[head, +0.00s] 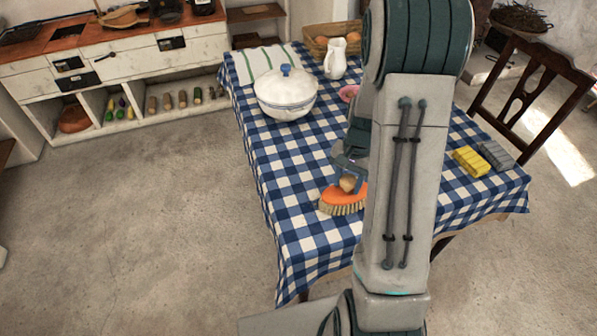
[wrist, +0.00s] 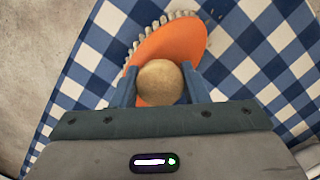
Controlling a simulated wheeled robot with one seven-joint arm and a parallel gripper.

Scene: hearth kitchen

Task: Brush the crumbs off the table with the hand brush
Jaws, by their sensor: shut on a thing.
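The hand brush (head: 343,199) has an orange body, pale bristles and a round wooden knob. It is at the left part of the table, bristles down, over the blue and white checked cloth (head: 290,228). My gripper (head: 350,178) is shut on the brush's knob. In the wrist view my gripper (wrist: 159,84) has a finger on each side of the knob, and the orange brush (wrist: 175,45) extends beyond it. I cannot tell if the bristles touch the cloth.
A white lidded tureen (head: 286,93), a white jug (head: 336,59), a striped towel (head: 268,63) and a basket (head: 320,40) stand toward the table's back. A pink item (head: 348,93) is partly hidden. Yellow (head: 470,161) and grey (head: 496,155) blocks lie at right, near a chair (head: 528,95).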

